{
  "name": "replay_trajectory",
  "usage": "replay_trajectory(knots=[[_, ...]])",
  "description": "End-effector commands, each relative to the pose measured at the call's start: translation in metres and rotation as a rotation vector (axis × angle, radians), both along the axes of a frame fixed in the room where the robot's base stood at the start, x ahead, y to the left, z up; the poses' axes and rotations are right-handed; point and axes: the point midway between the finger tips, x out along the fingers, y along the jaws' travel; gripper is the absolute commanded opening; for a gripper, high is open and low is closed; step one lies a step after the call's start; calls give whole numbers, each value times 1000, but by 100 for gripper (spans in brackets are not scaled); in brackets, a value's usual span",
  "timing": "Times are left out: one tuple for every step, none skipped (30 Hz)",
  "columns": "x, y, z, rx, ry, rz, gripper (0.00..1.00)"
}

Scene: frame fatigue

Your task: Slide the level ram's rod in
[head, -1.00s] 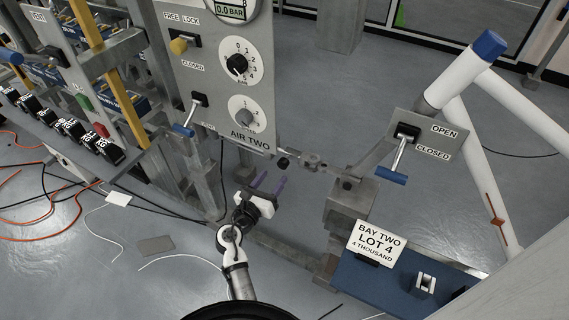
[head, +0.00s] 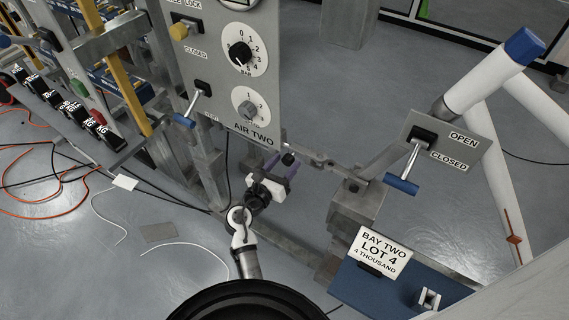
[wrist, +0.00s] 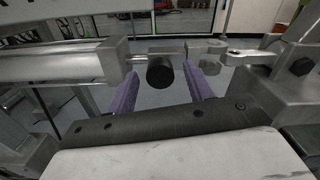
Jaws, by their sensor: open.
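The level ram's grey barrel (wrist: 60,64) lies across the left of the wrist view. Its thin bright rod (wrist: 172,50) runs right to a fork end (wrist: 208,54), joined to a flat link. A black round knob (wrist: 160,71) sits at the rod. My gripper (wrist: 160,78) is open, its two purple fingers on either side of the knob, with gaps visible; I cannot tell how deep they reach. In the head view my gripper (head: 279,164) is below the panel's lower right corner, at the black knob (head: 289,159). The panel hides the barrel there.
The AIR TWO panel (head: 240,100) with dials and a blue-handled lever (head: 186,120) is above left. An OPEN/CLOSED plate (head: 455,140) with a blue-handled lever (head: 402,185) stands right. A steel post (head: 355,208) and blue BAY TWO tray (head: 350,284) are lower right.

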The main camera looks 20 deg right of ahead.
Motion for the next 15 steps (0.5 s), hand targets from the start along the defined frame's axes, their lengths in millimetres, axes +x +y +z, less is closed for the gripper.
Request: replay_trajectory(knots=[[0, 0, 0, 0, 0, 0, 52], [0, 0, 0, 0, 0, 0, 52], [0, 0, 0, 0, 0, 0, 47], [0, 0, 0, 0, 0, 0, 43], [0, 0, 0, 0, 0, 0, 39], [0, 0, 0, 0, 0, 0, 34], [0, 0, 0, 0, 0, 0, 30], [0, 0, 0, 0, 0, 0, 26], [0, 0, 0, 0, 0, 0, 21], [0, 0, 0, 0, 0, 0, 17], [0, 0, 0, 0, 0, 0, 13], [0, 0, 0, 0, 0, 0, 8], [0, 0, 0, 0, 0, 0, 4], [0, 0, 0, 0, 0, 0, 0], [0, 0, 0, 0, 0, 0, 0]])
